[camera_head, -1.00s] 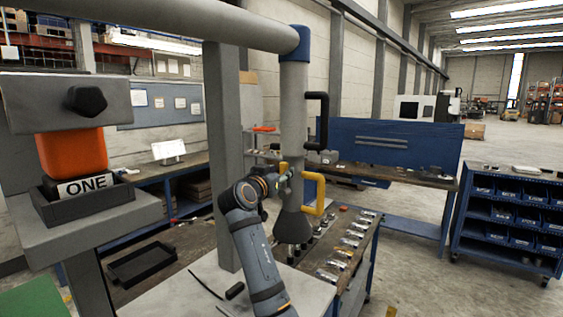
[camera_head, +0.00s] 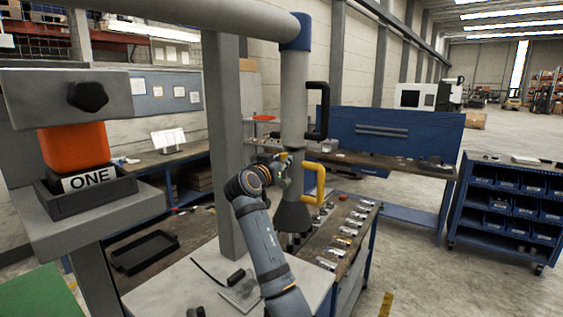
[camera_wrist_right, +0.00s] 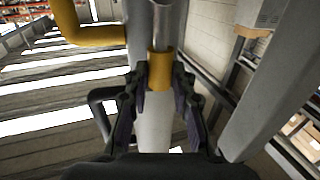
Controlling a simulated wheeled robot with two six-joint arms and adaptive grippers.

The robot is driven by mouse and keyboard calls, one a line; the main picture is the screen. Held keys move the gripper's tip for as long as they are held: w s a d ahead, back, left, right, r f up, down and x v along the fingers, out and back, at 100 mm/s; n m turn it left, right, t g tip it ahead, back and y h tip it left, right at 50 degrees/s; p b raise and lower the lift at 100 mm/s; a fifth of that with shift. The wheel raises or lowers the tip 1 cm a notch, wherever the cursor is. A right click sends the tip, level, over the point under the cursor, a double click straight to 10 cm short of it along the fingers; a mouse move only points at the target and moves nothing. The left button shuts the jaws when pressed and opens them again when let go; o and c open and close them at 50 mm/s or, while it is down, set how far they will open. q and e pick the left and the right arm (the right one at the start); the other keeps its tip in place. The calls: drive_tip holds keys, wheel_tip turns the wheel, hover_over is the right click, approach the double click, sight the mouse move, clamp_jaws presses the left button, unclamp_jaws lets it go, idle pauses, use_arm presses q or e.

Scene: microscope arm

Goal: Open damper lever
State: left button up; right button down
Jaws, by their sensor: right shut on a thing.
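The extraction arm has a grey vertical pipe (camera_head: 294,100) with a blue elbow at its top and a dark flared hood (camera_head: 292,218) at its bottom. My right gripper (camera_head: 283,168) is at the pipe's lower part, above the hood. In the right wrist view my right gripper (camera_wrist_right: 161,88) is shut on the damper lever, a metal rod with a yellow sleeve (camera_wrist_right: 161,69) between the two fingers. In the head view the lever is mostly hidden by the gripper. My left gripper is not in view.
A yellow handle (camera_head: 319,185) and a black handle (camera_head: 323,110) stick out from the pipe's right side. A grey post (camera_head: 226,150) stands left of the pipe. A workbench with several small parts and a blue bin cart (camera_head: 505,215) are at the right.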

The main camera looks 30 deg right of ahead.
drive_tip(key=s+d+f+m+g+h+b, duration=0.2)
drive_tip(key=s+f+m+b, duration=0.5)
drive_tip(key=m+b, duration=1.2)
drive_tip(key=shift+s+d+f+m+h+b, duration=0.25)
drive_tip(key=shift+d+f+h+b, duration=0.4)
drive_tip(key=shift+b, duration=4.85)
drive_tip(key=shift+w+a+f, duration=0.1)
drive_tip(key=shift+a, duration=0.05)
drive_tip(key=c, duration=1.1)
unclamp_jaws()
